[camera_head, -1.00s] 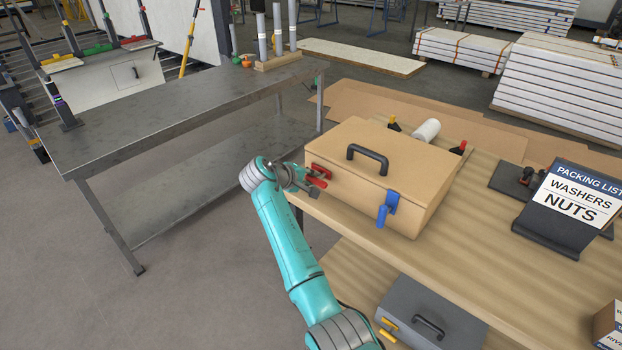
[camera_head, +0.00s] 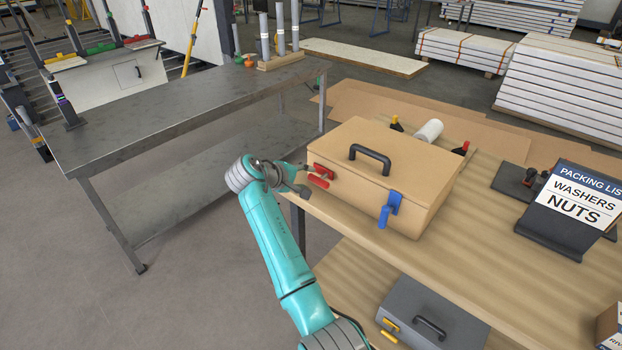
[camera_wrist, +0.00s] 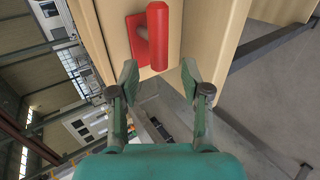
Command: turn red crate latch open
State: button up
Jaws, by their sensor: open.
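The tan crate (camera_head: 420,190) stands on the wooden table, with its red latch (camera_head: 319,181) on the end nearest my gripper. In the wrist view the red latch (camera_wrist: 158,38) shows as a flat plate with a bar-like handle standing off it, against the crate's wall (camera_wrist: 195,35). My gripper (camera_head: 303,180) is just left of the latch in the head view, apart from it. In the wrist view my gripper (camera_wrist: 160,80) is open and empty, its fingertips spread below the end of the red handle. A blue latch (camera_head: 389,209) is on the crate's front.
A black handle (camera_head: 370,158) is on the crate's lid. A grey box (camera_head: 450,312) with a yellow latch sits on the lower shelf. A metal table (camera_head: 180,105) stands to the left, with open floor between.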

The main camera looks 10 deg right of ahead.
jog(key=v, duration=0.7)
jog(key=shift+s+r, duration=0.1)
